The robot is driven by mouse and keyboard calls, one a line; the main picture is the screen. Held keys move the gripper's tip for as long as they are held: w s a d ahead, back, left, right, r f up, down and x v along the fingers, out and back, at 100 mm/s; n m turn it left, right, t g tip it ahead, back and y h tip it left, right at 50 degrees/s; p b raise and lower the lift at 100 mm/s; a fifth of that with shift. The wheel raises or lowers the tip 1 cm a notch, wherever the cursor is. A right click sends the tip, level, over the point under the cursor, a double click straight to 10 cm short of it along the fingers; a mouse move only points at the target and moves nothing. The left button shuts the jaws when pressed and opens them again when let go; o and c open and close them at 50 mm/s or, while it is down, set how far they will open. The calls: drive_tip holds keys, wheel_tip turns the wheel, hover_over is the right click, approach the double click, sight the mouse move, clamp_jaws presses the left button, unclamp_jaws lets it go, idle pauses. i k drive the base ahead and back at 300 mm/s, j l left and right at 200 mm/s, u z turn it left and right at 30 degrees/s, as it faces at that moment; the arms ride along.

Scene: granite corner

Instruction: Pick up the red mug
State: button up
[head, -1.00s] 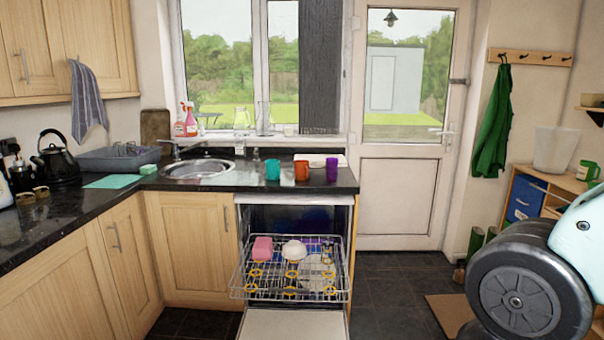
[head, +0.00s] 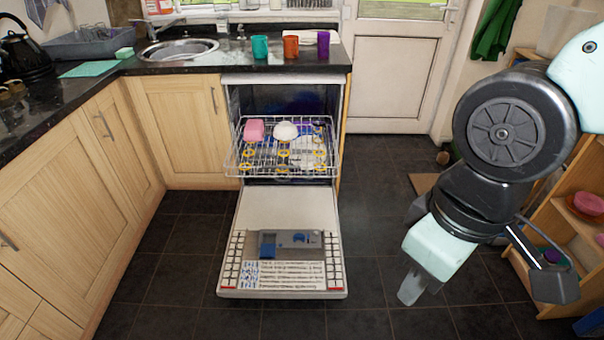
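An orange-red mug (head: 291,47), the only mug near red in view, stands upright on the dark counter (head: 212,66) right of the sink. A teal mug (head: 260,47) stands to its left and a purple mug (head: 323,44) close to its right. My arm hangs at the right, well away from the mugs, over the floor. Its lower end shows a pale and grey part pointing down and a dark part to the right. I cannot make out which parts are gripper fingers, or whether they are open. Nothing is seen held there.
The dishwasher door (head: 286,214) is folded down in front of the counter. Its rack (head: 238,160) is pulled out, with a pink item (head: 254,130) and a white bowl (head: 286,131). A wooden shelf unit (head: 568,228) stands at right, behind my arm. Dark floor is clear beside the door.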

sight(289, 43)
drive_tip(key=i+l+u, duration=0.45)
drive_tip(key=u, duration=0.15)
drive_tip(key=i+l+u, duration=0.4)
drive_tip(key=l+u, duration=0.15)
drive_tip(key=l, duration=0.15)
drive_tip(key=i+l+u, duration=0.1)
drive_tip(key=l+u, duration=0.2)
drive_tip(key=i+l+u, duration=0.1)
drive_tip(key=l+u, duration=0.2)
drive_tip(key=l, duration=0.2)
drive_tip(key=l+u, duration=0.3)
drive_tip(key=l, duration=0.15)
drive_tip(key=l+u, duration=0.3)
drive_tip(key=l, duration=0.15)
drive_tip(key=l+u, duration=0.15)
drive_tip(key=l, duration=0.4)
drive_tip(key=l+u, duration=0.15)
drive_tip(key=l, duration=0.35)
drive_tip(key=l+u, duration=0.15)
drive_tip(key=l, duration=0.4)
drive_tip(key=l+u, duration=0.2)
drive_tip(key=l, duration=0.35)
drive_tip(key=k+l+u, duration=0.15)
drive_tip(key=l, duration=0.35)
drive_tip(key=k+l+u, duration=0.15)
drive_tip(key=l, duration=0.35)
drive_tip(key=l+u, duration=0.15)
drive_tip(key=l, duration=0.35)
drive_tip(key=k, duration=0.05)
